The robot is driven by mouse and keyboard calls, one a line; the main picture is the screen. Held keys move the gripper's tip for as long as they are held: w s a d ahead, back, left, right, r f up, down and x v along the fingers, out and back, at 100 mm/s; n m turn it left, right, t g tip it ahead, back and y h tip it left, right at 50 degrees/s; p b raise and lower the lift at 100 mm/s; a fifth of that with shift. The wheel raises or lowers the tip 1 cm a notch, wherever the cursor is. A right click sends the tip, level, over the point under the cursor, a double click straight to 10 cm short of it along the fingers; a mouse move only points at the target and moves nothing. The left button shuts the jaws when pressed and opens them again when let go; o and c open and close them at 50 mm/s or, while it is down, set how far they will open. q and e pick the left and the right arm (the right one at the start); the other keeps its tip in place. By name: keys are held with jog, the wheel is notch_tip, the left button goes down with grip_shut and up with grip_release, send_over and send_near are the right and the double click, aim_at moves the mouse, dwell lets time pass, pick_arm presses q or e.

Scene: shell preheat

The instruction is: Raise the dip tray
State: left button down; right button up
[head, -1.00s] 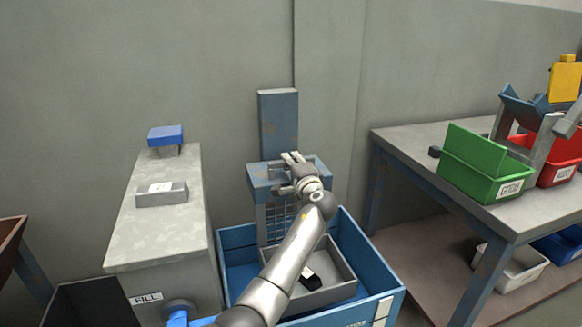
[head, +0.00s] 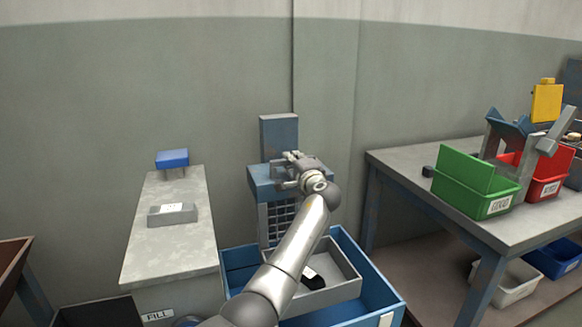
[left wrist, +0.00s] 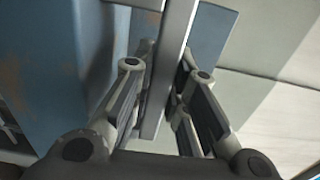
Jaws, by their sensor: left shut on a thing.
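The grey dip tray (head: 343,291) hangs at the open top of the blue tank (head: 382,298), below a blue carriage (head: 262,190) on an upright blue post (head: 279,138). A dark piece with a white label (head: 312,279) lies in the tray. My left gripper (head: 290,167) is at the top of the carriage, shut on a grey bar. In the left wrist view its fingers (left wrist: 165,110) stand on both sides of that bar (left wrist: 172,62). My forearm hides part of the tray and tank. My right gripper is not in view.
A grey bench (head: 168,244) with a small grey box (head: 172,215) and a blue-topped block (head: 172,158) stands left of the tank. A table (head: 405,165) on the right holds green (head: 470,187) and red (head: 545,185) bins. Wall lies behind the post.

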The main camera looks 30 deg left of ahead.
pick_arm(q)
jog(key=shift+r, duration=0.55)
jog(key=c, duration=1.4)
grip_release()
jog(key=shift+f, duration=0.15)
jog(key=shift+f, duration=0.15)
jog(key=shift+s+d, duration=0.3)
jog(key=shift+d, duration=0.1)
jog(key=v, duration=1.1)
